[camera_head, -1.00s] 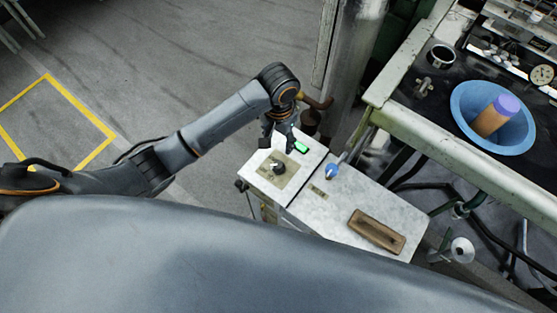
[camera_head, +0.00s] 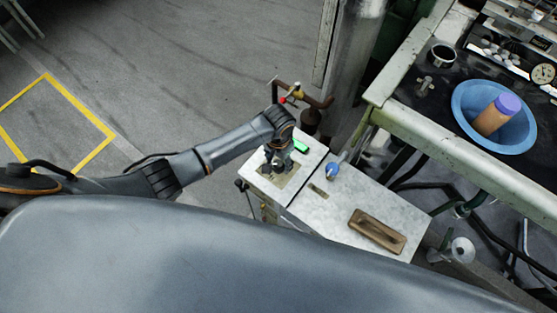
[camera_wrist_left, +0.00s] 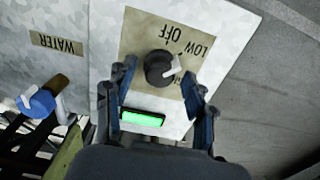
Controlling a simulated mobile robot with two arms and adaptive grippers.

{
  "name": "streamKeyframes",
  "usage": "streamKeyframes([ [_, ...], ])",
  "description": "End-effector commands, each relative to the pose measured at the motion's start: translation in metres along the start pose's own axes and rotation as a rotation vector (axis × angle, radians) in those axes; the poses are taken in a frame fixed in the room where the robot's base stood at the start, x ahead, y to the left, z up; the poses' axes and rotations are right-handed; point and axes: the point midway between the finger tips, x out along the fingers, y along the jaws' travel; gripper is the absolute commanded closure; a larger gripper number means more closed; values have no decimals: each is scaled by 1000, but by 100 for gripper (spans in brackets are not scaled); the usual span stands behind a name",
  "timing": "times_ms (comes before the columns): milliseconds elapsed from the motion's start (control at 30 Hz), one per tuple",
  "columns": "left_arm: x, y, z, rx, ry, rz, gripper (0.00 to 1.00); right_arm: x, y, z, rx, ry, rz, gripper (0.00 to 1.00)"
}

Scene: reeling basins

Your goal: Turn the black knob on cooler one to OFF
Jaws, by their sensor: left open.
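The cooler is a pale metal box whose top (camera_head: 315,208) shows in the head view. The black knob (camera_wrist_left: 157,68) sits on a beige label plate (camera_wrist_left: 140,32) marked OFF and LOW; another marking is partly hidden. Its white pointer points to the upper right in the left wrist view, toward LOW rather than OFF. My left gripper (camera_head: 275,165) is over the knob, pointing down. In the left wrist view its open fingers (camera_wrist_left: 158,85) stand on either side of the knob's near side. I cannot tell whether they touch it. My right gripper is not in view.
A lit green indicator (camera_wrist_left: 142,118) sits beside the plate. A bench with a blue basin (camera_head: 465,105) stands to the right. Open floor (camera_head: 180,60) lies left.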

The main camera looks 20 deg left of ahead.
Motion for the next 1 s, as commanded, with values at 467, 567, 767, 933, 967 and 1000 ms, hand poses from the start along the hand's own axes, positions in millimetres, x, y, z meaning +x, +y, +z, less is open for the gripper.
streamKeyframes([
  [467,0,0,0,0,0,0,100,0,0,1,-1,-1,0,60],
  [567,0,0,0,-2,0,0,100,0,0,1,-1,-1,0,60],
  [767,-2,0,0,-39,-1,0,100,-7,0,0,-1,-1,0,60],
  [933,-4,1,1,-127,-3,2,100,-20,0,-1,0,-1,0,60],
  [967,-4,1,1,-147,-3,2,100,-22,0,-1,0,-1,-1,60],
  [1000,-4,1,1,-178,-4,2,100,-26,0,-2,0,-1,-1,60],
])
